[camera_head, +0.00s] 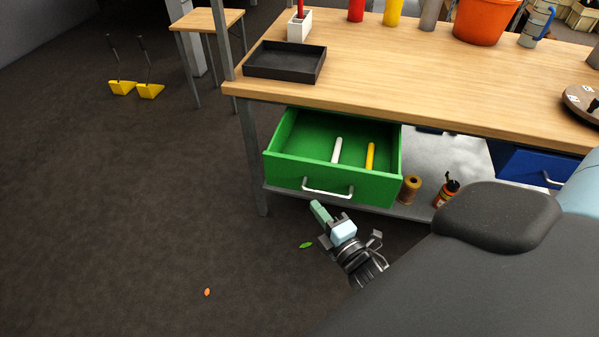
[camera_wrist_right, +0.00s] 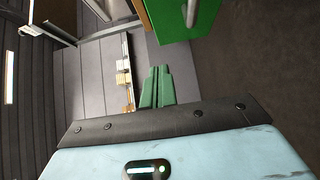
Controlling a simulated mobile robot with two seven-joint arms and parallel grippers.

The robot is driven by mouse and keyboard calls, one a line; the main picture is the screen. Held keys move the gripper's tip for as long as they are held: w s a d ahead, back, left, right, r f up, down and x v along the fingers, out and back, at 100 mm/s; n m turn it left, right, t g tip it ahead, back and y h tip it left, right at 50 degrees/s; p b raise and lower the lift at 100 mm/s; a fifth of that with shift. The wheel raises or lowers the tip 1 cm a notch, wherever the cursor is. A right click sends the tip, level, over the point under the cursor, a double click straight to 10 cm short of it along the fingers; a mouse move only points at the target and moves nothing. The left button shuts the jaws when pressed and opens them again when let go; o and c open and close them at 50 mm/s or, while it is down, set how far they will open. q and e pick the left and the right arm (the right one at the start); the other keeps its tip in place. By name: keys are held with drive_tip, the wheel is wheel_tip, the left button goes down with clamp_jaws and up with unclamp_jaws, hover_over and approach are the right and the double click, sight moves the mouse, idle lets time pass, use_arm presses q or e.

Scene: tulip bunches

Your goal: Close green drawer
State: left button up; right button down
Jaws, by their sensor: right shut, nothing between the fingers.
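The green drawer (camera_head: 290,166) hangs pulled out under the left end of the wooden table in the head view. It has a white bar handle (camera_head: 328,191) on its front. A white stick and a yellow stick lie inside it. A green panel, apparently the drawer, shows at the top of the right wrist view (camera_wrist_right: 185,14). My right gripper (camera_head: 318,210) is just below and in front of the drawer, near the handle and seemingly apart from it. Its green fingers (camera_wrist_right: 156,88) are shut and empty. My left gripper is not in view.
The wooden table (camera_head: 400,75) stands above the drawer, with a black tray (camera_head: 285,61) and an orange bucket (camera_head: 487,20) on top. A blue drawer (camera_head: 530,166) is at the right. A spool (camera_head: 410,189) and a bottle (camera_head: 446,190) stand on the lower shelf. Floor at left is mostly clear.

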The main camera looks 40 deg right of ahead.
approach(294, 162)
drive_tip(key=w+a, duration=0.3)
drive_tip(key=w+d, duration=0.2)
drive_tip(key=shift+w+d+r, duration=0.1)
drive_tip(key=shift+w+d, duration=0.05)
drive_tip(key=shift+d, duration=0.15)
drive_tip(key=shift+w+d, duration=0.35)
drive_tip(key=shift+d, duration=0.05)
